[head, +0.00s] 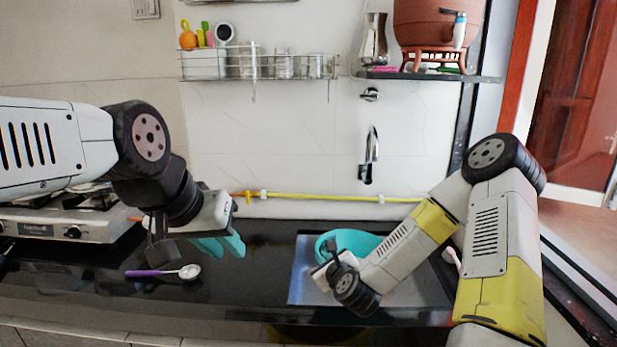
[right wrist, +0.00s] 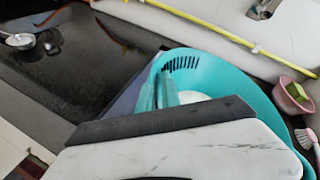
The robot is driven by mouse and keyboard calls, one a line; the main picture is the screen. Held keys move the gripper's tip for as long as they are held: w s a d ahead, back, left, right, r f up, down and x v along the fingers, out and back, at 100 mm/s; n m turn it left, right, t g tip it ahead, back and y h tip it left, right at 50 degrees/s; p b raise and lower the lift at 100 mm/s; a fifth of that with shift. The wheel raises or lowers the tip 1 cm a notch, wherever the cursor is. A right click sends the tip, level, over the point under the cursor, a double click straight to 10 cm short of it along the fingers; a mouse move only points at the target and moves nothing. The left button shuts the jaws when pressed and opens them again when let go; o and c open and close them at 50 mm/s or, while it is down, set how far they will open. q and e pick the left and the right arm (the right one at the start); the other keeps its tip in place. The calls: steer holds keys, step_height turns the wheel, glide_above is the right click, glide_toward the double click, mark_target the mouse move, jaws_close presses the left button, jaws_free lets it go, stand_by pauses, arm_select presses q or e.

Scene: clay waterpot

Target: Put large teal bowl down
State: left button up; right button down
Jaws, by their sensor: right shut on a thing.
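The large teal bowl (head: 340,240) is over the steel sink area at the middle right in the head view, partly hidden behind my right arm. In the right wrist view the bowl (right wrist: 235,75) is large, with a row of dark slots in its side and something whitish inside. My right gripper (head: 332,258) is at the bowl's near left edge. Its teal fingers show in the right wrist view (right wrist: 157,92), shut on the bowl's rim. Whether the bowl's base touches the surface is hidden. My left gripper (head: 222,246) hangs over the dark counter, away from the bowl; its finger gap is unclear.
A purple-handled spoon (head: 162,272) lies on the dark counter. A gas stove (head: 70,225) stands at the left. A pink bowl with something green (right wrist: 293,95) and a brush (right wrist: 308,140) are right of the teal bowl. A tap (head: 372,150) is on the wall above.

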steer(key=d+m+h, duration=0.1)
steer(key=d, duration=0.3)
steer(key=d+m+h, duration=0.1)
steer(key=d, duration=0.3)
steer(key=d+m+h, duration=0.1)
steer(key=d, duration=0.3)
steer(key=shift+d+f+h, duration=0.1)
steer(key=shift+d+h, duration=0.15)
steer(key=shift+h, duration=0.05)
steer(key=shift+w+a, duration=0.1)
steer(key=shift+a, duration=0.05)
